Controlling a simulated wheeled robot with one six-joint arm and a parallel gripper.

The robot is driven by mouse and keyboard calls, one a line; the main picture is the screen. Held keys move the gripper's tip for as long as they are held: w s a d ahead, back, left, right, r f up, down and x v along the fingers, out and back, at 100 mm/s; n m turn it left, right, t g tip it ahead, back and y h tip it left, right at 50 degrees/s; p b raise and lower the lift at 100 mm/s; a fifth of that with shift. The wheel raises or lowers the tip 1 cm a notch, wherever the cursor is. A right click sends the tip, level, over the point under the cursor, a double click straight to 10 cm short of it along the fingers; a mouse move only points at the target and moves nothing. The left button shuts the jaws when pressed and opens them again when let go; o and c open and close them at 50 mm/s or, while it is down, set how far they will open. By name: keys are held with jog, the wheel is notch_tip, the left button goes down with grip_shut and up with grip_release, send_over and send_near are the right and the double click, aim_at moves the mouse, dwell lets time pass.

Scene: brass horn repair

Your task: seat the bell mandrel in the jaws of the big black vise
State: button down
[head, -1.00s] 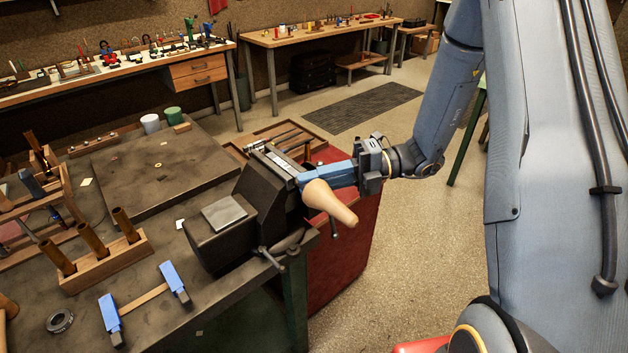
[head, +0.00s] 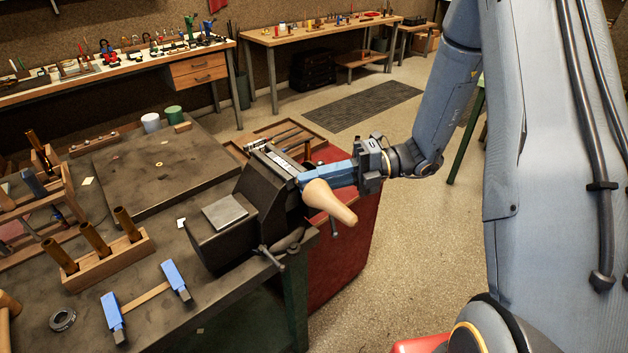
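The big black vise (head: 262,207) stands at the right corner of the dark bench. A smooth beige bell mandrel (head: 330,202) is beside the right side of the vise head, tilted, its narrow end pointing down and right. My gripper (head: 304,181) reaches in from the right, its blue fingers level with the vise jaws (head: 276,163). The fingers lie against the upper left end of the mandrel and look shut on it; the far finger is hidden. The fingers and vise head hide how the mandrel meets the jaws, so I cannot tell whether it sits between them.
A blue-ended tool with a wooden bar (head: 148,300), a dark ring (head: 62,319) and a wooden block with brown tubes (head: 98,260) lie left of the vise. A red cabinet (head: 345,245) stands below my gripper. The floor to its right is clear.

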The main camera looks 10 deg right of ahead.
jog(key=c, duration=1.5)
grip_release()
jog(key=shift+c, duration=0.2)
jog(key=d+r+b, duration=0.1)
jog(key=d+b, duration=0.2)
jog(key=d, duration=0.4)
jog(key=shift+w+d, duration=0.3)
jog(key=shift+d, duration=0.1)
